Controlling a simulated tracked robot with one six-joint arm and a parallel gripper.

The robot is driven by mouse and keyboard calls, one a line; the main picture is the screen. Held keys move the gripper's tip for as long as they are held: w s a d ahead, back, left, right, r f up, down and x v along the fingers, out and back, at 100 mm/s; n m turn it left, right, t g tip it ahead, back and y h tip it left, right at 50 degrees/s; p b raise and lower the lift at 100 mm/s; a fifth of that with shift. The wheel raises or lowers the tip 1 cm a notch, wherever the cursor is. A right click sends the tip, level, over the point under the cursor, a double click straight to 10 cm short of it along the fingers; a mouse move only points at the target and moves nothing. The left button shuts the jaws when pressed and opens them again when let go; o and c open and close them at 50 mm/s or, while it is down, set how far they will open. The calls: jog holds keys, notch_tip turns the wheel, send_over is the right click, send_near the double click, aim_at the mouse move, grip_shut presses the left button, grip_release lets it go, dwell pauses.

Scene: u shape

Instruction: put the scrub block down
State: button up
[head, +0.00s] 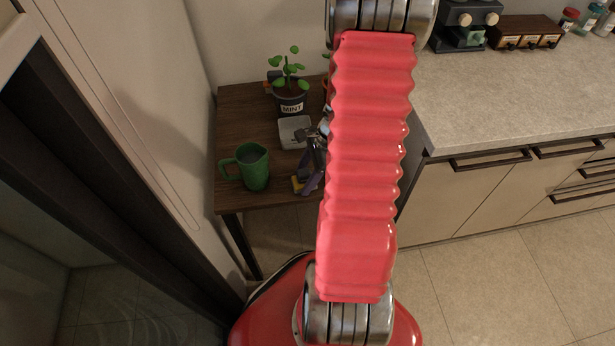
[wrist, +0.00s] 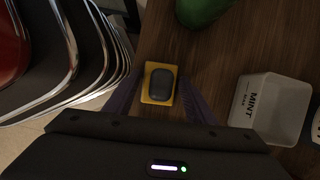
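The scrub block (wrist: 161,86) has a dark rounded top on a yellow base. It lies between the purple fingers of my gripper (wrist: 160,88) in the wrist view, one finger close along each side, and looks held at the fingertips. In the head view the block (head: 297,186) shows as a yellow patch beside my gripper (head: 311,182), near the front of the small brown table (head: 232,115). My arm hides part of that area. I cannot tell whether the block's underside touches the tabletop.
A green mug (head: 254,168) stands left of the gripper. A stone-coloured counter (head: 500,95) lies to the right. A wall rises at the table's left.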

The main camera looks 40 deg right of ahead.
jog(key=shift+o, duration=1.1)
jog(key=v, duration=1.4)
jog(key=shift+a, duration=0.25)
